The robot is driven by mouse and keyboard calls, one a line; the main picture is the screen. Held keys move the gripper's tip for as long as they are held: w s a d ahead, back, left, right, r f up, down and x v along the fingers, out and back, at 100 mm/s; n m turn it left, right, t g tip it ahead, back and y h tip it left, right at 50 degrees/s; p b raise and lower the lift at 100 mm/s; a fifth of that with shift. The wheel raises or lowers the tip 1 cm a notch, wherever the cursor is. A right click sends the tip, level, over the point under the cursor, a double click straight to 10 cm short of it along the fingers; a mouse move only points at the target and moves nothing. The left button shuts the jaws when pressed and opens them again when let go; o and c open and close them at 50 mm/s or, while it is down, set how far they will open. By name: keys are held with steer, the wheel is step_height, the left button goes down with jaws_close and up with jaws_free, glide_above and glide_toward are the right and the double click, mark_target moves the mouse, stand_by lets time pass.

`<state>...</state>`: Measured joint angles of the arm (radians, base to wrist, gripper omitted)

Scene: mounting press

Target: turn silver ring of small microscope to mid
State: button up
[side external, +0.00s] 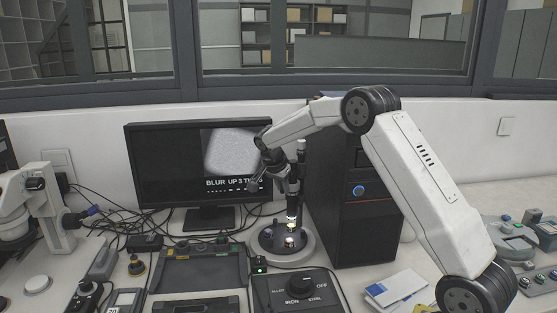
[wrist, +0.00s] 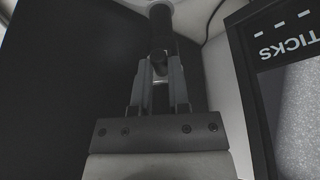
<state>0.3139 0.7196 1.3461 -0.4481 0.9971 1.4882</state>
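The small microscope (side external: 293,205) is a slim dark upright tube on a round base, with a lit spot below it. In the wrist view its dark tube (wrist: 161,22) stands straight ahead, beyond the fingertips. A small pale band (wrist: 160,80) shows between the fingers; I cannot tell for sure whether it is the silver ring. My gripper (side external: 256,184) is just left of the tube in the side view. In the wrist view my gripper (wrist: 161,62) has its two fingers apart, with a gap between them. Whether a finger touches the microscope is unclear.
A monitor (side external: 160,168) behind shows a grey blurred picture and text reading "BLUR UP 3 TICKS". A black computer tower (side external: 350,215) stands close on the right. A dial box (side external: 300,290) and a dark tray (side external: 205,268) lie in front. A larger white microscope (side external: 40,205) is far left.

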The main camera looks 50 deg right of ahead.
mark_target(296, 187)
jaws_close()
steer(key=shift+s, duration=0.1)
steer(key=shift+s+d+n+t+y, duration=0.2)
steer(key=shift+s+n+t, duration=0.35)
steer(key=shift+n, duration=0.9)
steer(key=shift+s+d+n+t+y, duration=0.15)
steer(key=shift+s+d+n+t, duration=0.3)
steer(key=shift+n, duration=1.05)
steer(key=shift+s+d+n+t+y, duration=0.15)
steer(key=shift+s+n+t, duration=0.5)
steer(key=shift+n, duration=0.8)
steer(key=o, duration=0.7)
jaws_free()
steer(key=shift+s, duration=0.1)
